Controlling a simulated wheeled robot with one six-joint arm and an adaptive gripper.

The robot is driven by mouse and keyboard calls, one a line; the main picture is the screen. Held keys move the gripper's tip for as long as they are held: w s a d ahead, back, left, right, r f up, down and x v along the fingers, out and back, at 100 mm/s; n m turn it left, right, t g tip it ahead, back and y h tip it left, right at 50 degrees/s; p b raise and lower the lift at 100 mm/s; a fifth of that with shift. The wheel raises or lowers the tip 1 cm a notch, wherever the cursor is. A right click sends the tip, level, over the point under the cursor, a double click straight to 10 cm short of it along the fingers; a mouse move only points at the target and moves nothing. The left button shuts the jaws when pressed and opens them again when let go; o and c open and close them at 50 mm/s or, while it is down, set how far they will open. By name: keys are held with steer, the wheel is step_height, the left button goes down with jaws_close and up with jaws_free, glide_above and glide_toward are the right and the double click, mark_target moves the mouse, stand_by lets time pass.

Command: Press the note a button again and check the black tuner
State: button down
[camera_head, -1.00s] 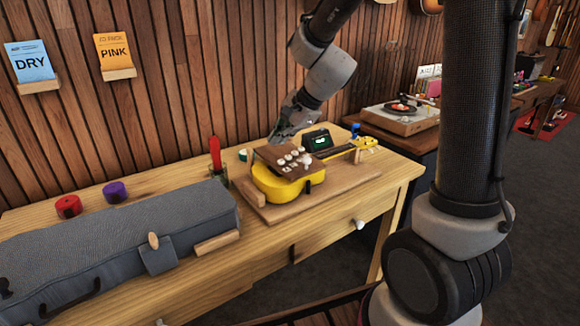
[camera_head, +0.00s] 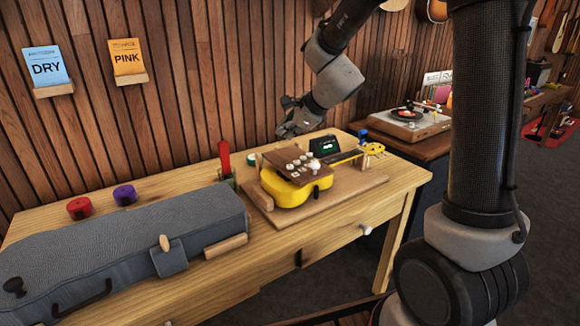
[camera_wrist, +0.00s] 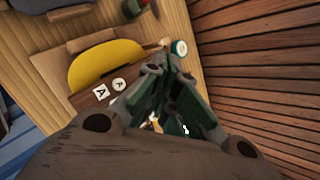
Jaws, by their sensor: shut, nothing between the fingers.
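The yellow ukulele (camera_head: 290,190) lies on a wooden board on the bench. A brown panel with several white buttons (camera_head: 299,163) sits over its body. In the wrist view, a white label marked A (camera_wrist: 101,91) lies beside a round white button (camera_wrist: 119,84). The black tuner (camera_head: 324,146) stands behind the panel with a small green lit reading, too small to read. My gripper (camera_head: 284,133) is above and behind the panel, apart from the buttons, and shut with nothing held. Its dark fingers also show in the wrist view (camera_wrist: 165,64), hiding part of the panel.
A grey instrument case (camera_head: 120,245) fills the bench's left front. Red (camera_head: 80,208) and purple (camera_head: 125,195) round pieces lie behind it. A red upright piece (camera_head: 225,158) stands left of the ukulele. The slatted wall is close behind my gripper.

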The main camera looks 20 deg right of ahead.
mark_target(288, 167)
step_height(288, 167, down, 7)
steer(key=shift+f, duration=0.15)
steer(key=shift+f, duration=0.1)
stand_by(1.6)
steer(key=shift+f, duration=0.3)
steer(key=shift+f, duration=0.5)
stand_by(0.6)
steer(key=shift+r, duration=0.95)
steer(key=shift+r, duration=0.1)
steer(key=shift+r, duration=2.4)
